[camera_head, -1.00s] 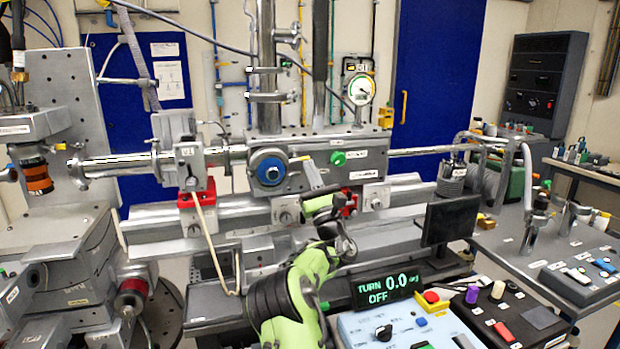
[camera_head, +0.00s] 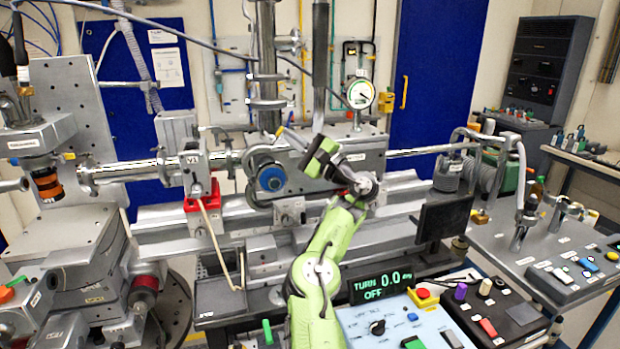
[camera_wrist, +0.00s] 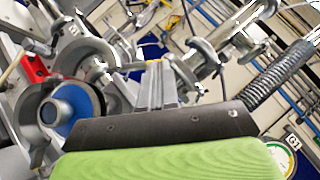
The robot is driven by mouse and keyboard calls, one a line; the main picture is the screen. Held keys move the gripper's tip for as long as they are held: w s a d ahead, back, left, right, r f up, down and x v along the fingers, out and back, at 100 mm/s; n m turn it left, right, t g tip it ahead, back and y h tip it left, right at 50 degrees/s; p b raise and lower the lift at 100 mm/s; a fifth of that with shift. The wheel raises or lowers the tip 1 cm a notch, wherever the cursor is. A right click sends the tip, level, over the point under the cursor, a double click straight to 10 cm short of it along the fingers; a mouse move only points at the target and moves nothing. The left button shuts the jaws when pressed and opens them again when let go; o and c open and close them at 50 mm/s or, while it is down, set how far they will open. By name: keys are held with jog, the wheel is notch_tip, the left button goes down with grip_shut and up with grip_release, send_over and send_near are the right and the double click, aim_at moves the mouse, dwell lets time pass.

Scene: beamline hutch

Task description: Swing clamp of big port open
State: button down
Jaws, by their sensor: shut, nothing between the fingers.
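The big port is the round fitting with a blue face (camera_head: 271,179) on the front of the grey chamber. Its blue face also shows at left in the wrist view (camera_wrist: 68,111). Grey curved clamp parts (camera_wrist: 32,112) stand around and beside the blue face, with another rounded grey part (camera_wrist: 84,62) above it. They look spread apart, but their exact joint is hard to make out. My gripper (camera_head: 288,138) is shut and empty, just right of and above the port. Its fingers (camera_wrist: 155,75) lie together right of the clamp parts; contact cannot be told.
A red clamp block (camera_head: 202,196) sits on the rail left of the port. A dial gauge (camera_head: 360,94) stands above right. A dark screen (camera_head: 449,233) and control boxes (camera_head: 392,325) are at lower right. A steel tube (camera_head: 125,169) runs left.

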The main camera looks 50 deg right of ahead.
jog(key=shift+w+a+r+n+g+y+p, duration=0.25)
jog(key=shift+a+r+n+g+p, duration=0.15)
jog(key=shift+n, duration=0.15)
jog(key=shift+w+a+r+n+g+y+p, duration=0.2)
jog(key=shift+a+r+n+g+p, duration=0.2)
jog(key=shift+n, duration=0.15)
jog(key=b+v, duration=0.9)
jog(key=v, duration=0.6)
jog(key=shift+s+b, duration=0.3)
jog(key=shift+s, duration=0.1)
jog(key=shift+f, duration=0.1)
